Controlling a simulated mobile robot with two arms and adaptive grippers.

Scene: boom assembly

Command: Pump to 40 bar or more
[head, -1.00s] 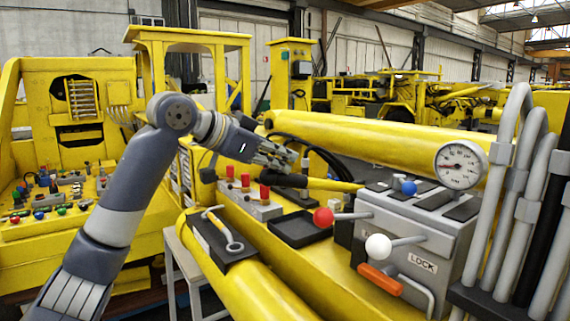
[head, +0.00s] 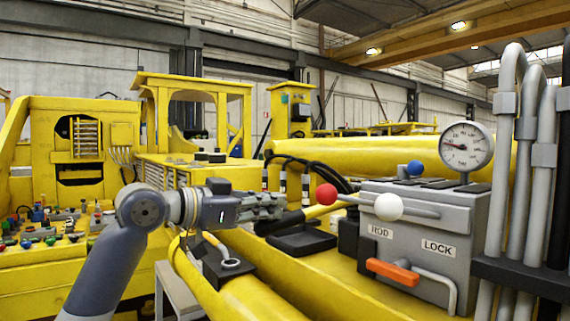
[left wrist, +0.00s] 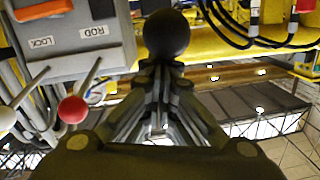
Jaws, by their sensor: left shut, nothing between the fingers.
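The pump lever is yellow (head: 322,210) with a black grip (head: 280,223), beside the grey valve block (head: 425,235). My left gripper (head: 284,205) is shut and empty, its fingertips close to the black grip in the head view. In the left wrist view, a round black end, probably the grip's (left wrist: 166,34), lies just beyond the fingertips (left wrist: 160,70); I cannot tell whether they touch. The round white pressure gauge (head: 467,146) stands on the block. Its needle points left, but the figures are too small to read surely. My right gripper is not in view.
Red (head: 326,194), white (head: 388,207) and blue (head: 415,168) knobs and an orange handle (head: 392,272) are on the block. Grey pipes (head: 512,180) stand at right. A black tray (head: 301,241) lies below the lever. Yellow cylinders run nearby.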

